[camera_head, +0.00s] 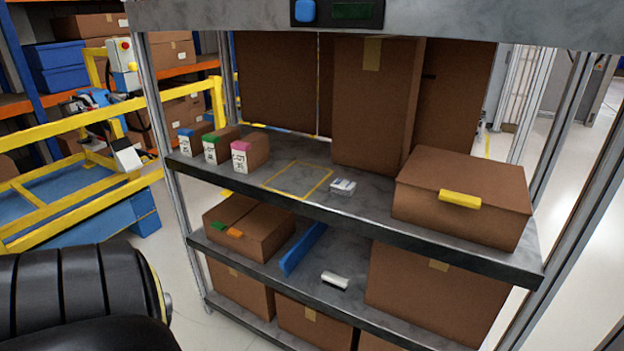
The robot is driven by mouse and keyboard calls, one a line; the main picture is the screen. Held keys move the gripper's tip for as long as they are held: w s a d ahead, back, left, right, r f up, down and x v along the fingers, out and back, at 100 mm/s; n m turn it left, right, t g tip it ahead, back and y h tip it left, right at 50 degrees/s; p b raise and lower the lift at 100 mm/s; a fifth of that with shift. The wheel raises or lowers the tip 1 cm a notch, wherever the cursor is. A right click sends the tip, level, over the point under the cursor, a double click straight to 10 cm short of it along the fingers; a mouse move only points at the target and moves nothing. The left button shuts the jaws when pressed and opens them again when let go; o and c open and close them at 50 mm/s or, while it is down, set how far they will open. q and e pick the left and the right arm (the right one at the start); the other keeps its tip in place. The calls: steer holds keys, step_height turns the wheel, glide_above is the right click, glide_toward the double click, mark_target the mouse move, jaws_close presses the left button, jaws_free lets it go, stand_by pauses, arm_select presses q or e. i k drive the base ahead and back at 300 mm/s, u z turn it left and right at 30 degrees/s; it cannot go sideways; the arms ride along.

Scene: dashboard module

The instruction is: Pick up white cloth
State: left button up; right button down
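I cannot clearly make out a white cloth. A small flat white item (342,187), like a folded stack or packet with some dark marks, lies on the upper shelf (370,212) near its front edge, right of a yellow taped square (300,180). A small white and black item (335,281) lies on the shelf below (310,290); it may be a brush or eraser. Both are too small to tell their material. Neither of my grippers is in view. Only a black, ribbed part of my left arm shows at the lower left, apart from the shelves.
Three small boxes with blue, green and pink tops (250,153) stand on the upper shelf's left. A large carton (464,200) with yellow tape fills its right end; tall cartons (372,105) stand behind. A blue divider (304,250) stands below. Yellow railing (70,125) is at left.

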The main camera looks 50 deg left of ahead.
mark_target(341, 187)
steer(key=u, duration=1.5)
